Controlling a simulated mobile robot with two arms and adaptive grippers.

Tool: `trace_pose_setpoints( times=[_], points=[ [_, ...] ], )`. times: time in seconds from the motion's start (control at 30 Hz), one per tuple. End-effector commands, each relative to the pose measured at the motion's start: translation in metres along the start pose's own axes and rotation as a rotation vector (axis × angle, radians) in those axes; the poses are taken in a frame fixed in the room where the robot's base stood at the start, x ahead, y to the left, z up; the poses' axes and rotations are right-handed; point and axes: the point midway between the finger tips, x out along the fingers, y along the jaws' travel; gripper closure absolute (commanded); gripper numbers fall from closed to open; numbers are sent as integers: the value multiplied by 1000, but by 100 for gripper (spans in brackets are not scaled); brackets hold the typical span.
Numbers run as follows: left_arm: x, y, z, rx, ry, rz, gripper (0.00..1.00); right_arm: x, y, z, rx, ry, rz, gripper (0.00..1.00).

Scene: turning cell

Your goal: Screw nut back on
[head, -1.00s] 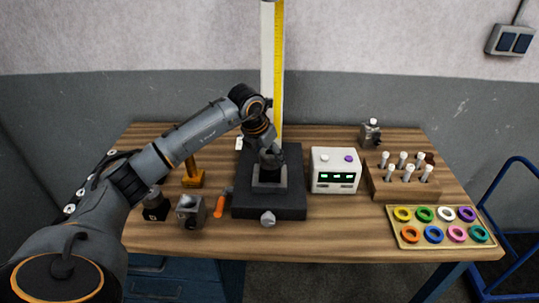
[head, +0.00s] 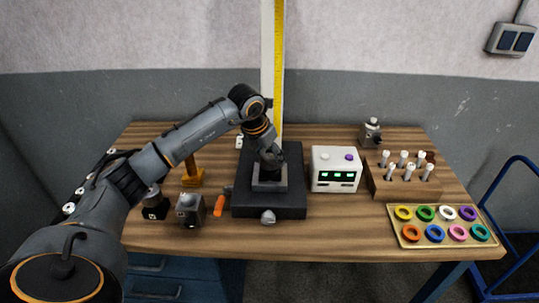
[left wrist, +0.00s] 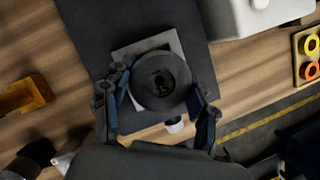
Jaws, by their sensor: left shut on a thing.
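My left gripper (left wrist: 160,98) is shut on a dark round nut (left wrist: 161,80), with one finger on each side of it in the left wrist view. The nut sits over a grey square block (left wrist: 124,54) on a black base (left wrist: 84,18). In the head view my left gripper (head: 268,165) points down at the grey block (head: 270,183) on the black base (head: 247,207) and hides the nut. The thread under the nut is hidden. My right gripper is not in view.
A white box with green displays (head: 335,176) stands close right of the base. A peg rack (head: 390,191) and a tray of coloured rings (head: 408,240) are farther right. An orange-handled tool (head: 219,206) and grey block (head: 190,212) are left. A tall yellow-scaled post (head: 278,70) rises behind.

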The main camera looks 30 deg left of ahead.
Motion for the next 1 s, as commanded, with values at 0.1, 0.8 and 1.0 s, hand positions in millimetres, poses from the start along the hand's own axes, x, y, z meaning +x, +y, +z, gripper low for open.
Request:
trace_pose_setpoints(
  times=[0.1, 0.8, 1.0],
  points=[
    [2, 0, 0, 0, -1, 0, 79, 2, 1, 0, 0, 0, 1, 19],
    [5, 0, -2, 0, 1, 0, 16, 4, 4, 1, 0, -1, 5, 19],
    [-6, 1, -2, 0, -1, 1, 16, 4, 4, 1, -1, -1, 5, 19]
  ],
)
